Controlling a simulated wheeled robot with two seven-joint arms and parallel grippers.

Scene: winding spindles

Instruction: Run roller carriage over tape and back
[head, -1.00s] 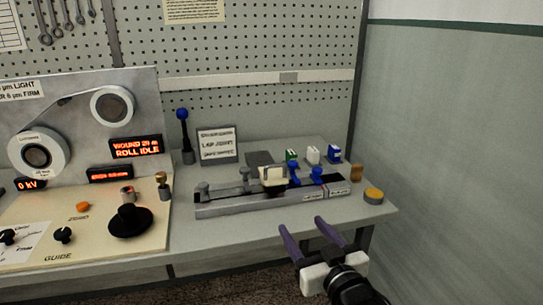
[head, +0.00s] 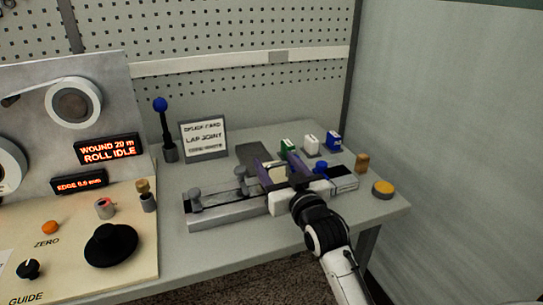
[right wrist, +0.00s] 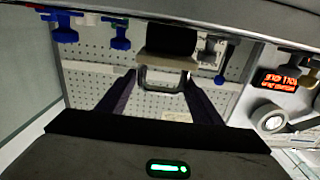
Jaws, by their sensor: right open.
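The roller carriage, a cream block (head: 273,174), sits on the grey metal lap-joint rail (head: 232,212) on the bench. My right gripper (head: 276,163) is over the rail, with its purple fingers on either side of the block. In the right wrist view, the cream and dark carriage (right wrist: 166,62) with a metal frame lies between the open fingers (right wrist: 160,82); contact cannot be told. The gripper hides part of the rail and carriage in the head view. My left gripper is out of view. The tape cannot be made out.
Green, white (head: 311,143) and blue (head: 334,141) holders stand behind. A lap joint sign (head: 204,138) and a blue-topped lever (head: 161,106) are behind left. A yellow button (head: 383,188) sits near the right edge.

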